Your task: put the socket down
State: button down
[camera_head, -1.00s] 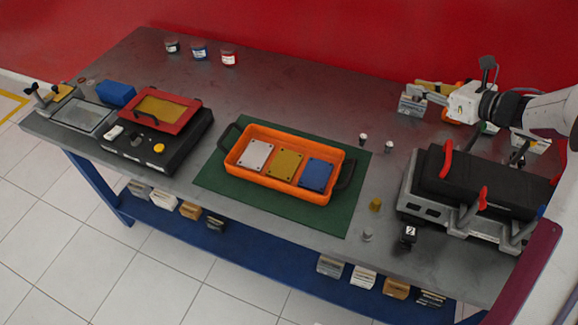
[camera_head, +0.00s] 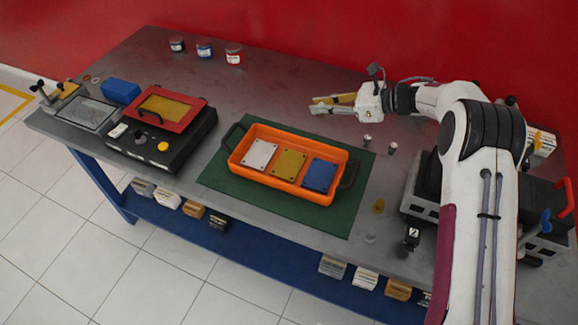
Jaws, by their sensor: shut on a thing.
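My gripper (camera_head: 322,107) is at the end of the white arm, above the back right part of the bench, behind and right of the orange tray. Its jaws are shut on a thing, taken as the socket. The socket is too small and hidden between the fingers to make out its shape. A yellow piece shows along the upper side of the fingers; I cannot tell whether it is held or part of the gripper. The grey bench top (camera_head: 290,88) is bare below and around the gripper.
The orange tray (camera_head: 240,160) holds three plates on a green mat (camera_head: 222,180). Two small pieces (camera_head: 367,141) (camera_head: 392,148) stand right of it. Three jars (camera_head: 204,50) stand at the back left.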

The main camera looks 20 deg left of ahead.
jog(key=shift+s+a+f, duration=0.25)
jog(key=shift+s+a, duration=0.05)
jog(key=shift+a, duration=0.35)
jog(key=shift+f, duration=0.1)
jog(key=shift+f, duration=3)
jog(key=shift+f, duration=0.1)
jog(key=shift+f, duration=1.8)
jog(key=shift+f, duration=0.15)
jog(key=c, duration=2.3)
grip_release()
